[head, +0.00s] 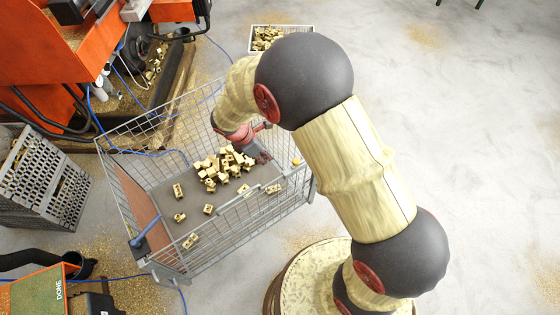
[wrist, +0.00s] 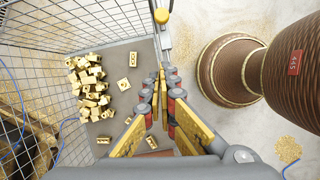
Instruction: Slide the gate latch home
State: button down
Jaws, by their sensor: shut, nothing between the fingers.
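The gate latch appears to be the metal bar with a yellow knob (wrist: 161,16) at the wire cart's edge, beyond my fingertips in the wrist view. The same knob (head: 297,162) shows small at the cart's right end in the head view. My gripper (wrist: 162,72) has its fingers together with nothing between them. They point toward the knob and appear apart from it. In the head view my gripper (head: 264,158) is over the right part of the cart, left of the knob, partly hidden by my arm. Whether the bar sits in a catch cannot be told.
The wire cart (head: 200,262) holds a pile of brass blocks (head: 226,165) and several loose ones. A blue handle (head: 138,242) is at its left end. An orange machine (head: 60,60) stands upper left, a grey crate (head: 40,180) left. Floor right is clear.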

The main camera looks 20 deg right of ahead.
jog(key=w+d+f+b, duration=0.1)
jog(key=d+f+b, duration=0.2)
jog(key=d+f, duration=0.4)
jog(key=shift+a+b+x, duration=0.25)
jog(key=shift+b+x, duration=0.05)
jog(key=shift+x, duration=0.95)
jog(key=shift+f, duration=0.1)
jog(key=d, duration=0.2)
jog(key=w+d+p, duration=0.1)
jog(key=d, duration=0.1)
jog(key=shift+w+d, duration=0.2)
jog(key=shift+d, duration=0.05)
jog(key=shift+a, duration=0.1)
